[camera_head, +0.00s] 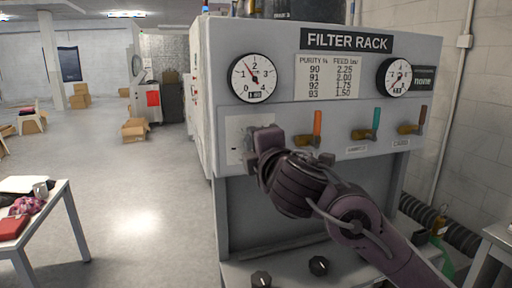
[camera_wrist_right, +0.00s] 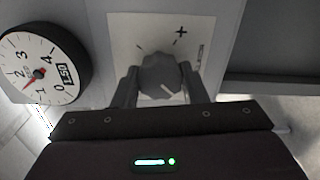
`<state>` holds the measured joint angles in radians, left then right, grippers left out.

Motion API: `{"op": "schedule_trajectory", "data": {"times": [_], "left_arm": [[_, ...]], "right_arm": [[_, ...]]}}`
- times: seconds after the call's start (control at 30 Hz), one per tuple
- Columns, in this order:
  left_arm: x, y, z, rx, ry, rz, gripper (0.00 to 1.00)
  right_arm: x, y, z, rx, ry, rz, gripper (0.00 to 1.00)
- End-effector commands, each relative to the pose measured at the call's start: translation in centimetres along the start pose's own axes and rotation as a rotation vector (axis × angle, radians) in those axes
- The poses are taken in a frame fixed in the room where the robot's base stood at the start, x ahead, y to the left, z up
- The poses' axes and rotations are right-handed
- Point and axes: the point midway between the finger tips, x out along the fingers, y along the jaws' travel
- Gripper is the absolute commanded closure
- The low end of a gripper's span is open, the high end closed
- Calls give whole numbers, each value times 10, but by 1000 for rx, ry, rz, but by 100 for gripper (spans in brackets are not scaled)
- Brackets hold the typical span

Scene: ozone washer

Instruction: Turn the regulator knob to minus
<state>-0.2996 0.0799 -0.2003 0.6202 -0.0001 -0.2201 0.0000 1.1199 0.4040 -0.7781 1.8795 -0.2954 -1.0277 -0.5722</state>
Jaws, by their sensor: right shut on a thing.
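The regulator knob (camera_wrist_right: 160,75) is a grey round knob on a pale plate (camera_wrist_right: 120,35) with a plus sign printed near it. A white line shows on the knob's near side in the right wrist view; I cannot make out a minus mark clearly. My right gripper (camera_wrist_right: 162,84) is shut on the knob, one finger on each side. In the head view the plate (camera_head: 235,127) shows at the panel's left, and my right gripper (camera_head: 254,143) hides most of the knob. My left gripper is not in view.
A gauge (camera_head: 253,78) sits above the plate, its needle between 1 and 2. Orange (camera_head: 317,123), teal (camera_head: 376,120) and brown (camera_head: 422,115) levers stand to the right. Two black knobs (camera_head: 318,265) (camera_head: 261,279) are on the lower ledge. A white table (camera_head: 62,216) stands left.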

Motion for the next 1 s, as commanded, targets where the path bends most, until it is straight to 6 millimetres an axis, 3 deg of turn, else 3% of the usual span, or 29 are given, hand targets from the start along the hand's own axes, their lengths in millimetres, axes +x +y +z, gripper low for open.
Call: {"op": "schedule_trajectory", "data": {"times": [0.33, 0.37, 0.5, 0.83, 1.0], "left_arm": [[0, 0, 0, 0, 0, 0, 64], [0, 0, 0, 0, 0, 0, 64], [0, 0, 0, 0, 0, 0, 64], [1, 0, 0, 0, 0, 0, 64], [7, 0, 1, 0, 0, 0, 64]], "right_arm": [[0, -2, -1, -9, 1, -4, 84], [0, -2, -1, -9, 1, -4, 58], [0, -1, 0, -7, 1, -3, 40], [-3, -1, 0, -4, 1, -1, 39], [-25, -3, -1, -3, 1, -1, 39]]}}
